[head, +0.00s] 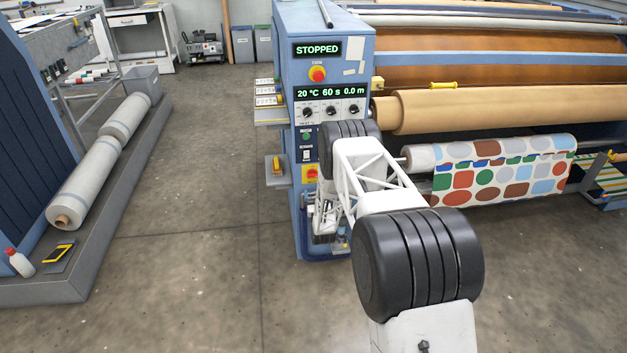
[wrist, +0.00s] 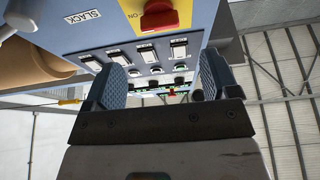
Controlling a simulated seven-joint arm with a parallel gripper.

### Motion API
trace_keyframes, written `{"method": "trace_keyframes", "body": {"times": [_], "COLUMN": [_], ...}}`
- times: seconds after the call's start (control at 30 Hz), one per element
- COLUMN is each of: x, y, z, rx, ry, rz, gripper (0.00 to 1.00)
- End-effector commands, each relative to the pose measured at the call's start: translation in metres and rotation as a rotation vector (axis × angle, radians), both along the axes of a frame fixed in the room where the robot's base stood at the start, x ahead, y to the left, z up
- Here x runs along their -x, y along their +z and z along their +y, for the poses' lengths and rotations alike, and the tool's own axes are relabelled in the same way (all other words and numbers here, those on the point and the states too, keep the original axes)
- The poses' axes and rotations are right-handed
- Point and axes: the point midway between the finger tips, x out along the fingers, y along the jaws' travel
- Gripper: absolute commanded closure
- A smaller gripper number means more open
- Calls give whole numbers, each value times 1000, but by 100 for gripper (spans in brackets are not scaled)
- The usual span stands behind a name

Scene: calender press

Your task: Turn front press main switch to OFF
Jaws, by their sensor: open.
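The front press main switch (head: 312,173) is a red knob on a yellow plate, low on the blue control column (head: 350,70). In the wrist view the red switch (wrist: 158,16) shows large at the top edge, partly cut off, with an ON label beside it. I cannot tell which position its handle points to. My gripper (wrist: 162,72) is open and empty, its two grey textured fingers apart below the switch in that picture, not touching it. In the head view my own arm hides most of the gripper, in front of the column's lower part.
The column's upper display reads STOPPED (head: 317,49), above a red emergency button (head: 317,73). Rocker switches (wrist: 179,48) sit close to the main switch. A patterned fabric roll (head: 500,170) lies right of the column. The floor (head: 200,200) to the left is clear.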

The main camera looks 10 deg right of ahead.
Motion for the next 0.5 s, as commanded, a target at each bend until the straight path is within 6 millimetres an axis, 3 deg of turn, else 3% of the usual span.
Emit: {"method": "trace_keyframes", "body": {"times": [0.5], "x": [-5], "y": [2], "z": [0], "rx": [0], "ry": [0], "rz": [-1], "gripper": [19]}}
